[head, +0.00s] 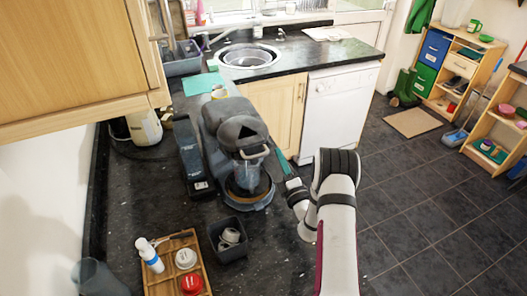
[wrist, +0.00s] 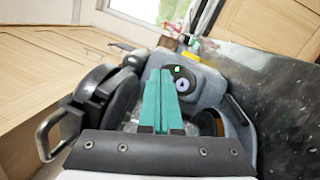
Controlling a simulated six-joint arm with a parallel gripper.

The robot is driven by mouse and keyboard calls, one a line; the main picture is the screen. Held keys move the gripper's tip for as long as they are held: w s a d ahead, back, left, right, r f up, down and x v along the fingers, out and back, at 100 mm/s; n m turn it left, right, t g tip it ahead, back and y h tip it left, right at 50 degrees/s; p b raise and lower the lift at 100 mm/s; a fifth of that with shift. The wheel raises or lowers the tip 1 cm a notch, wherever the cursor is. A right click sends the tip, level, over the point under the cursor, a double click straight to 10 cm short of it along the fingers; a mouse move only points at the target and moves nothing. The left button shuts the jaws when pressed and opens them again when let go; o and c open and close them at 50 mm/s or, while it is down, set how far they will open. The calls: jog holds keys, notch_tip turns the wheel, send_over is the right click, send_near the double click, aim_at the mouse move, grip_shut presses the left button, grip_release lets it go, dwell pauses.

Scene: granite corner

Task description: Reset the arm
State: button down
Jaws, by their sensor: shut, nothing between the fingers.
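My gripper (head: 283,161) is up over the counter's right part, in front of and to the right of a dark grey coffee machine (head: 222,122). In the wrist view my gripper's teal fingers (wrist: 158,98) are together and empty, pointing at the grey machine (wrist: 208,84). In the head view the fingertips show close to the machine's right side; whether they touch it I cannot tell. My white and black arm comes up from the lower right.
On the black counter (head: 130,205) stand a wooden tray (head: 160,286) with a bottle and two lidded jars, a dark bin (head: 215,230) holding cups, and a grey cup (head: 98,278). A wooden wall cupboard (head: 70,55) overhangs the left.

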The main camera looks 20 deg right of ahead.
dwell(0.3)
